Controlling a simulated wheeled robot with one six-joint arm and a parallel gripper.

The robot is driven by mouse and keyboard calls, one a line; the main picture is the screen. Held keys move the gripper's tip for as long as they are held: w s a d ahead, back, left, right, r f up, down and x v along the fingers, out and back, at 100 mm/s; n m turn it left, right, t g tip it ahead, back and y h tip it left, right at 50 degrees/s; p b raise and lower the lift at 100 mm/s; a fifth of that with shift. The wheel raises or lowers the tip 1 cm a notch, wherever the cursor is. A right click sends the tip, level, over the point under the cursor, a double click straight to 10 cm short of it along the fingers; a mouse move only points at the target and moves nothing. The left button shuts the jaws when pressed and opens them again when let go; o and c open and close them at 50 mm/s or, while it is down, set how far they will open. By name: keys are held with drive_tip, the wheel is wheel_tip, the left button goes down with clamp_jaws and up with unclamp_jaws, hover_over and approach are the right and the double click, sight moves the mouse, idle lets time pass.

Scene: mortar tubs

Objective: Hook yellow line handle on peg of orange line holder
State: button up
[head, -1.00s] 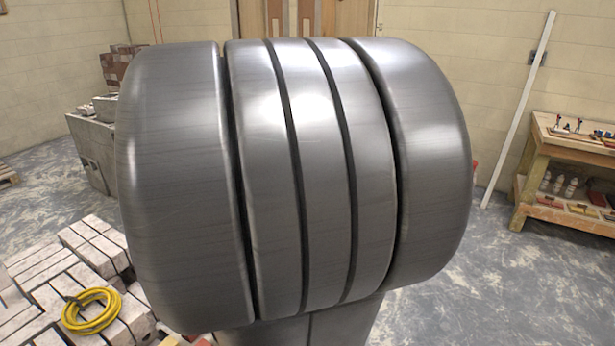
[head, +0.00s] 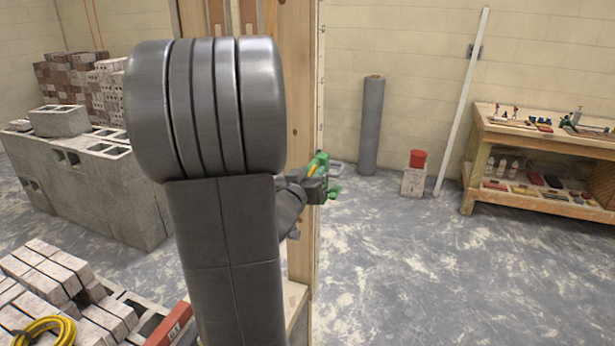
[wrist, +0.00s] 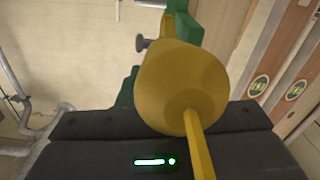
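My gripper (head: 320,172) has green fingers and a dark body, and is at the right edge of the wooden post in the head view. In the wrist view the yellow handle (wrist: 180,88) is large and round-ended, with a thin yellow bar running down over the dark gripper body. It sits between the green finger parts, and my gripper appears shut on it. The finger contacts are mostly hidden behind it. I cannot make out the orange line holder or its peg in either view.
A tall wooden post (head: 302,90) stands right beside my gripper. Block stacks (head: 95,185) are on the left, with a yellow coil (head: 45,331) at lower left. A grey roll (head: 371,125), a red container (head: 417,158) and a workbench (head: 545,135) stand right. The right floor is clear.

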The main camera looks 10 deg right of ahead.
clamp_jaws()
drive_tip(key=shift+w+d, duration=0.1)
drive_tip(key=shift+w, duration=0.05)
drive_tip(key=shift+w+d+r, duration=0.15)
drive_tip(key=shift+w+d, duration=0.2)
drive_tip(key=shift+w, duration=0.1)
idle(0.5)
drive_tip(key=s+d+b, duration=0.4)
drive_tip(key=d, duration=0.3)
drive_tip(key=shift+s, duration=0.35)
idle(1.1)
idle(0.4)
